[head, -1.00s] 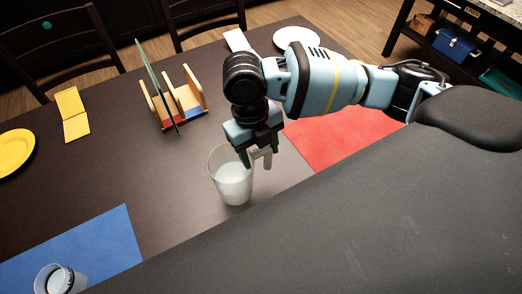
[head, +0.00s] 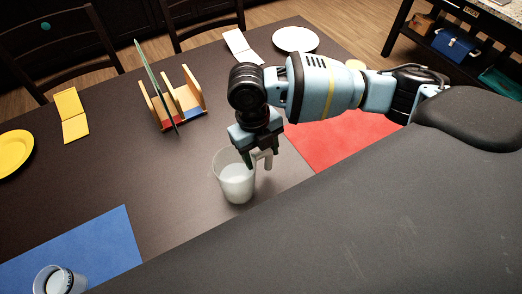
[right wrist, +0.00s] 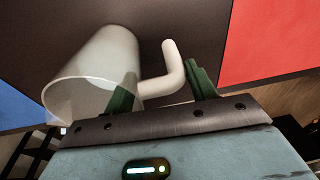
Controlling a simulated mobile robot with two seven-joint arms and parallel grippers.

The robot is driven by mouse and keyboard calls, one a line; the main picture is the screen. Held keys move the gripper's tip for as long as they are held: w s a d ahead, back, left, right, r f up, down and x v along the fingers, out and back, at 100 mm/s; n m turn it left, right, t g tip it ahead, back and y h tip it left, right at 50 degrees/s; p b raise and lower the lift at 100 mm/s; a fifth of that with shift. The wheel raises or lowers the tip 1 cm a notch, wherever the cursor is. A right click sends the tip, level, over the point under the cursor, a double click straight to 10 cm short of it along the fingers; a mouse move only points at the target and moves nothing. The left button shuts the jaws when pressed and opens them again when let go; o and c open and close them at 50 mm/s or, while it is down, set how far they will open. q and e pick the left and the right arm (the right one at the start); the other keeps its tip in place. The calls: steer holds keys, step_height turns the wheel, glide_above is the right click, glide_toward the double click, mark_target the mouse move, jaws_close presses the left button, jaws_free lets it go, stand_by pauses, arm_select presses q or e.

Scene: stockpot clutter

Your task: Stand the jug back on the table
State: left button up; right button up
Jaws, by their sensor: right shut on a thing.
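The jug (head: 236,182) is a clear, whitish vessel with a pale handle, near the front edge of the dark table (head: 185,195). It looks about upright in the head view. Whether its base touches the table or hangs just above it, I cannot tell. My right gripper (head: 259,162) is above and to the right of the jug, shut on its handle. In the right wrist view the handle (right wrist: 172,72) passes between the green fingers (right wrist: 160,92), and the jug body (right wrist: 95,75) is at the left. My left gripper is not in view.
A red mat (head: 335,135) lies right of the jug. A blue mat (head: 85,245) with a cup (head: 58,281) lies at left front. A wooden rack (head: 183,108) holds a thin upright panel. A white plate (head: 295,39) and yellow plate (head: 12,155) lie farther off. Table around the jug is clear.

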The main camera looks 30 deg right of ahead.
steer(key=o, duration=1.6)
steer(key=shift+f, duration=0.15)
steer(key=r, duration=0.4)
steer(key=w+r, duration=0.1)
steer(key=r, duration=0.3)
steer(key=w+r, duration=0.1)
steer(key=r, duration=0.3)
steer(key=shift+a+r+p, duration=0.1)
steer(key=shift+a+p, duration=0.2)
steer(key=shift+a, duration=0.1)
